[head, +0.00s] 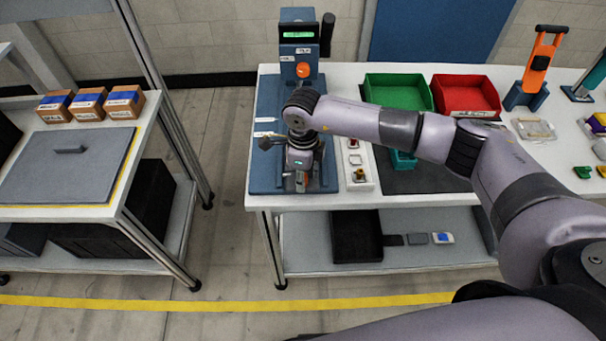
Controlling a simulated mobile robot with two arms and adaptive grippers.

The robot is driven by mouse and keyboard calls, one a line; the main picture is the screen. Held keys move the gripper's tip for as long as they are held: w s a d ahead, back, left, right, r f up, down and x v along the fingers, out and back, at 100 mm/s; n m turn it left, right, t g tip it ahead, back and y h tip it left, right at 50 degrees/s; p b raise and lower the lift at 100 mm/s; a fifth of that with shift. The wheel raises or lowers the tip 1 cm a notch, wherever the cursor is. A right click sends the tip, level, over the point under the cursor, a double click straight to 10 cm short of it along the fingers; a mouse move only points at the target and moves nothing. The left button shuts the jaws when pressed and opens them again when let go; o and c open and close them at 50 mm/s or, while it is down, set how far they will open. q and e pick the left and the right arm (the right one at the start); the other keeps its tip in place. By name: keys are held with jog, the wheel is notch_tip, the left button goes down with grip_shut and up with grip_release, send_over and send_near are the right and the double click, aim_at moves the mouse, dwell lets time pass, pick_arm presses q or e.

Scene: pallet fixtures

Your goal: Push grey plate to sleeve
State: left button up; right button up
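My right gripper (300,180) points down over the blue base (264,175) of a bench machine with a green display (297,35). The gripper and wrist hide most of what lies under them, and I cannot tell whether the fingers touch anything or are open or shut. A flat grey plate (40,170) with a dark handle lies on the left cart, beyond my gripper's place; I cannot tell whether it is the task's plate. I cannot make out a sleeve; it may be hidden behind the gripper. My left gripper is not in view.
A white tray with small parts (355,160) stands close right of the gripper. A green bin (397,92) and a red bin (465,95) stand behind my forearm. Boxes (88,104) sit on the left cart. Open floor (225,150) separates cart and bench.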

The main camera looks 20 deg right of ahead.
grip_shut()
dwell(0.4)
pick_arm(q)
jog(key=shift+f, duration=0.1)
pick_arm(e)
jog(key=shift+w, duration=0.1)
